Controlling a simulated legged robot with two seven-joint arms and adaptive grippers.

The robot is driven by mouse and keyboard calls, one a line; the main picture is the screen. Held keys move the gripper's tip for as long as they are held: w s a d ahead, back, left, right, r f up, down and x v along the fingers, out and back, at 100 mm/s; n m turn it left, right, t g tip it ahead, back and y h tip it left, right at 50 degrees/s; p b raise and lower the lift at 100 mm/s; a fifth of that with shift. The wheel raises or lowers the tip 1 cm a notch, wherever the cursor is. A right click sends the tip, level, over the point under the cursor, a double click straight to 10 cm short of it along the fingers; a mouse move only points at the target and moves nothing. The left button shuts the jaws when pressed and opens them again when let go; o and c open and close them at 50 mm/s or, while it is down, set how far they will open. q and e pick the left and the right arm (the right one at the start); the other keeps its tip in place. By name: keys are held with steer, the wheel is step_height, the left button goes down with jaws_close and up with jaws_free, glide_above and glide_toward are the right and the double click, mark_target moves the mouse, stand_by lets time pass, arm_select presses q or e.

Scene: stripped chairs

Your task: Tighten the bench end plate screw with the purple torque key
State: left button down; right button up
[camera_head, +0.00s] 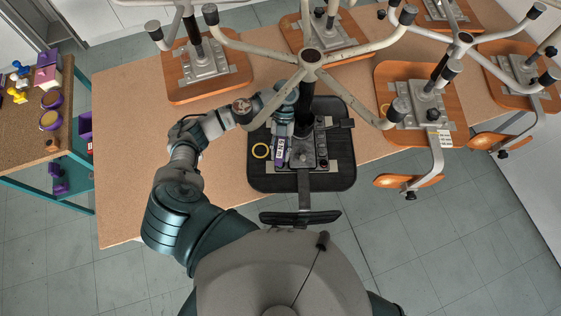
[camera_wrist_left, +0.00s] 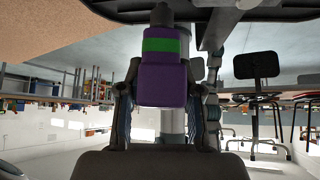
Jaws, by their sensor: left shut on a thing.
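The purple torque key (camera_head: 281,151) is in my left gripper (camera_head: 287,128), over the metal plate (camera_head: 308,151) on the underside of an upturned black seat. In the left wrist view the key (camera_wrist_left: 164,78) shows a purple body with a green band, upright between the two fingers of the gripper (camera_wrist_left: 165,105), which are shut on it. The key's upper end reaches close to a dark surface at the top of that view. I cannot make out the screw or whether the key touches it. My right gripper is not in view.
A side shelf (camera_head: 62,125) with purple and yellow items stands at left. The table's left part is clear.

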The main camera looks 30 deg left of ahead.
mark_target(280, 152)
arm_select(q)
step_height(280, 152, up, 4)
steer(key=p, duration=0.4)
steer(key=shift+r, duration=0.1)
